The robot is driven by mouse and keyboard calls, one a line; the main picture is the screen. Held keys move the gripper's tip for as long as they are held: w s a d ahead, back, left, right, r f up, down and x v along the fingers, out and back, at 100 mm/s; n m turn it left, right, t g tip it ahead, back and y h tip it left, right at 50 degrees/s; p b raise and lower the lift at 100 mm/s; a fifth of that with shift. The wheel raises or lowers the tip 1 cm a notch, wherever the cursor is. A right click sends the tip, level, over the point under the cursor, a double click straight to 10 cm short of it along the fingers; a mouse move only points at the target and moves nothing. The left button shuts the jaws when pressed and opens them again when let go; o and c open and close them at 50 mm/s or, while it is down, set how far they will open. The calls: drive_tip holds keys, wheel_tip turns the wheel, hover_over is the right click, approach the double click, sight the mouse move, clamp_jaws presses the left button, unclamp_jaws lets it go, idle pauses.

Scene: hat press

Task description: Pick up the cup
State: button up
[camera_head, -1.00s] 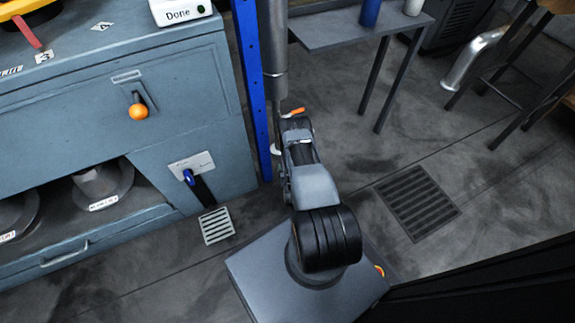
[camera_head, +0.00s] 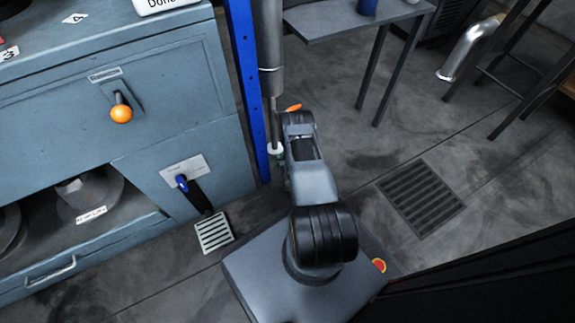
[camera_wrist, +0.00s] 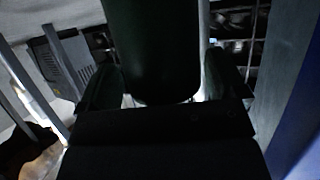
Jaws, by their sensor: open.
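A blue cup-like object (camera_head: 366,7) stands on the small grey side table (camera_head: 325,22) at the top of the head view, cut off by the picture's edge. A pale object (camera_head: 411,1) beside it is barely visible. I cannot tell which is the cup. In the wrist view my gripper (camera_wrist: 163,88) is open, with one dark finger at each side. A dark rounded shape (camera_wrist: 150,45) fills the space between and beyond the fingers; I cannot tell what it is. In the head view the fingers are hidden by my arm, which is well short of the side table.
A blue-grey cabinet (camera_head: 60,110) with an orange knob (camera_head: 121,113) and a blue-handled lever (camera_head: 190,190) stands at left. A blue post (camera_head: 245,80) and a grey cylinder (camera_head: 267,40) rise beside my arm. Floor grates lie flat. Open floor lies right of my arm.

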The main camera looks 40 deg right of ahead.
drive_tip(key=shift+a, duration=0.25)
drive_tip(key=c, duration=0.4)
drive_tip(key=shift+d+r, duration=0.1)
drive_tip(key=c, duration=1)
